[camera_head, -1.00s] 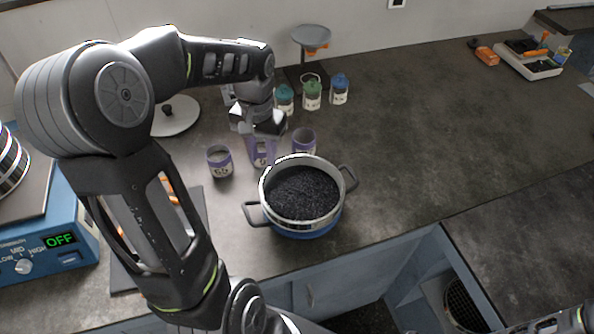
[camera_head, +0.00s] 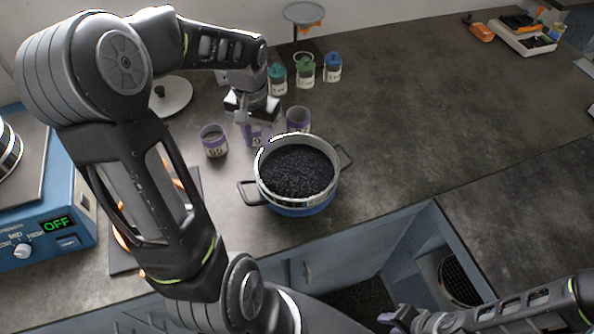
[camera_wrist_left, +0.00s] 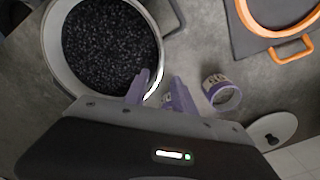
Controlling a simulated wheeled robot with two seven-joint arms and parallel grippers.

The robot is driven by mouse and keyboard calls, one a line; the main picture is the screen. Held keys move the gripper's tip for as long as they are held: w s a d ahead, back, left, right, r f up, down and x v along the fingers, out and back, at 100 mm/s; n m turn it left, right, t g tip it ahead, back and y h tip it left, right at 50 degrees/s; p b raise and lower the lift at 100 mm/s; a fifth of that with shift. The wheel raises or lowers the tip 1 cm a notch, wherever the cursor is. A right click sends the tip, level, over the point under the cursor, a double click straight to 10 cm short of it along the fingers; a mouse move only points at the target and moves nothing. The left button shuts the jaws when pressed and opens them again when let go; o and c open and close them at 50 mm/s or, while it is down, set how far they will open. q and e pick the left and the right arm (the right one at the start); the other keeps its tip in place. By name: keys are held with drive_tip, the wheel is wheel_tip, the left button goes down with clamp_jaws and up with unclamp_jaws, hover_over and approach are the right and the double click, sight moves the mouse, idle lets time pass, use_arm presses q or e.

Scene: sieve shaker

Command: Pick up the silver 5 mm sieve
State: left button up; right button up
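Silver round sieves stand stacked at the left edge on the blue shaker (camera_head: 65,225); only part of the stack (camera_head: 8,150) shows, and I cannot read a mesh size. A dark round mesh (camera_head: 458,280) shows inside the open cabinet. A pot (camera_head: 300,205) with a blue lower part, silver rim and side handles holds black granules; it also shows in the left wrist view (camera_wrist_left: 150,20). My left gripper (camera_head: 257,128) is beside the pot, above the table, its lavender fingers (camera_wrist_left: 160,88) apart near a labelled purple cup. My right gripper (camera_head: 405,318) is at the lower right, over the cabinet side.
Purple cups (camera_head: 213,143) (camera_head: 298,118) stand near the pot, with several lidded jars (camera_head: 305,68) behind. An orange-rimmed round vessel (camera_wrist_left: 285,30) lies on a dark mat. The shaker display reads OFF. The counter right of the pot is clear.

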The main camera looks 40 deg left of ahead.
sight(260, 153)
use_arm(q)
wheel_tip(260, 153, down, 5)
drive_tip(key=shift+d+f+p, duration=0.1)
drive_tip(key=shift+p, duration=0.55)
drive_tip(key=shift+c, duration=0.4)
clamp_jaws()
idle(1.0)
